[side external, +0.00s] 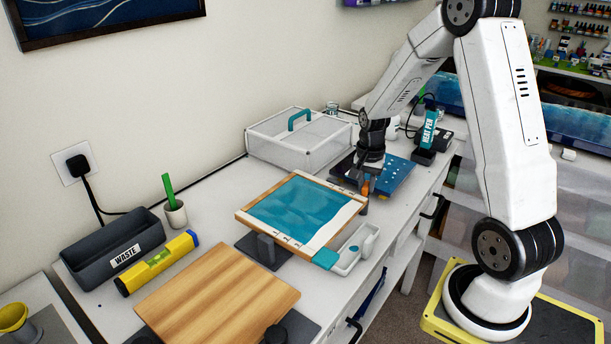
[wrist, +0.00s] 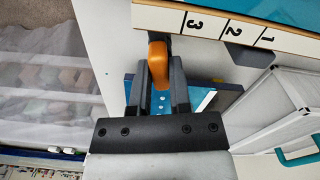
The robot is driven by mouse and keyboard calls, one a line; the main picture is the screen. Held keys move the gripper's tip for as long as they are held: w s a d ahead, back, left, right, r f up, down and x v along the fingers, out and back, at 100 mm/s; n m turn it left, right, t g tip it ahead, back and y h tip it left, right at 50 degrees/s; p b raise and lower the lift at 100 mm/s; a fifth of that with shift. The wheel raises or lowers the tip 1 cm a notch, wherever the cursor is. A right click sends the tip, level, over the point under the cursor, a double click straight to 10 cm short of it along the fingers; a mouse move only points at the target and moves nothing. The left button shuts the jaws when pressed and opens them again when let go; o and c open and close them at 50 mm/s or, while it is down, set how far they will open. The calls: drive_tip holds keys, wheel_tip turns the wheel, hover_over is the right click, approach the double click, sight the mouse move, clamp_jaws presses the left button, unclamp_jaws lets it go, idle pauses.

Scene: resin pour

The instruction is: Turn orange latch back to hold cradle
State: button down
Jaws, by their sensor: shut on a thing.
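The orange latch (wrist: 157,50) stands between my gripper's two dark fingers in the wrist view; a bit of orange (side external: 365,187) shows under my gripper (side external: 368,182) in the side view. My gripper (wrist: 161,72) is shut on the latch. The cradle (side external: 245,217) carries a tilted panel with a blue and white seascape (side external: 300,207), just left of my gripper in the side view. Its numbered edge strip (wrist: 228,27) shows at the top of the wrist view. The latch's lower end and pivot are hidden.
A white lidded box (side external: 297,140) stands behind the cradle. A blue board (side external: 393,178) lies behind my gripper, near the heat pen (side external: 428,135). A white tray (side external: 352,250), wooden board (side external: 218,300), yellow level (side external: 157,262) and waste bin (side external: 112,250) are in front and left.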

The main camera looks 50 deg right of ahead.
sight(366, 184)
drive_tip(key=shift+m, duration=1.5)
drive_tip(key=c, duration=0.6)
unclamp_jaws()
drive_tip(key=shift+o, duration=0.2)
drive_tip(key=shift+r, duration=0.15)
drive_tip(key=shift+r, duration=3.8)
